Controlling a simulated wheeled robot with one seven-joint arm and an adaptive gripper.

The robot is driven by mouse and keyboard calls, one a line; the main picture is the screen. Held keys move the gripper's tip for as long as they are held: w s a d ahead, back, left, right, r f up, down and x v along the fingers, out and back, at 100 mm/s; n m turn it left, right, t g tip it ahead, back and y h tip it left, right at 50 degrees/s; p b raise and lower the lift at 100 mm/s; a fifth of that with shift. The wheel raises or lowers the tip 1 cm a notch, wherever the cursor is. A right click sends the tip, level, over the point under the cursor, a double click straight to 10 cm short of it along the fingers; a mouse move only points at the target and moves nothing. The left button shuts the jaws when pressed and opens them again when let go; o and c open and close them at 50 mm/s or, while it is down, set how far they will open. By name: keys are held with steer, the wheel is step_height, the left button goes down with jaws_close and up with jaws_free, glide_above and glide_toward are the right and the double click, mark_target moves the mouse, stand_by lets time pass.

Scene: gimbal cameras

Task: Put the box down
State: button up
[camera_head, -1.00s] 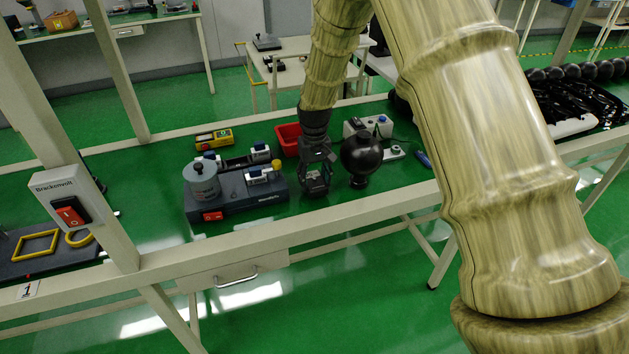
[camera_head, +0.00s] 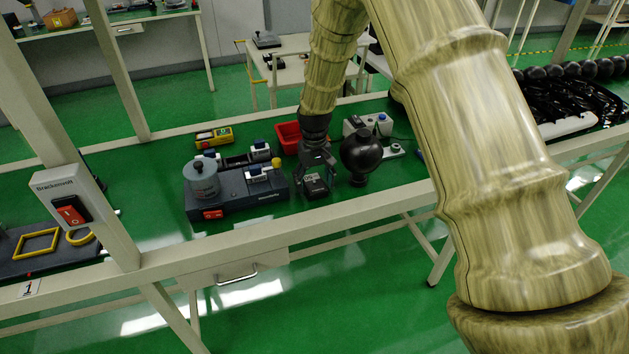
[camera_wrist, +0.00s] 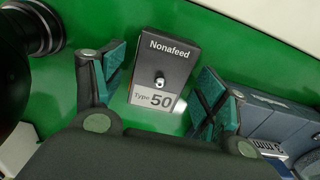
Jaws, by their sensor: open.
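The box (camera_wrist: 161,68) is small and dark, labelled "Nonafeed" and "Type 50". In the wrist view it rests on the green bench top between my two spread fingers, with green showing on both sides of it. My gripper (camera_wrist: 157,95) is open around the box and appears apart from it. In the head view my gripper (camera_head: 317,180) is low over the bench, and the box (camera_head: 314,187) shows at its fingers, partly covered.
A dark blue-grey device (camera_head: 238,192) with a grey cylinder stands close on the left. A black sphere on a stand (camera_head: 361,152) is close on the right. A red bin (camera_head: 288,136) and a white device (camera_head: 368,125) are behind. The bench's front edge (camera_head: 340,206) is near.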

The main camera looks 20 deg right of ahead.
mark_target(314, 183)
step_height(314, 183, up, 12)
steer(key=b, duration=0.1)
steer(key=shift+r+b, duration=0.15)
steer(key=shift+b, duration=0.15)
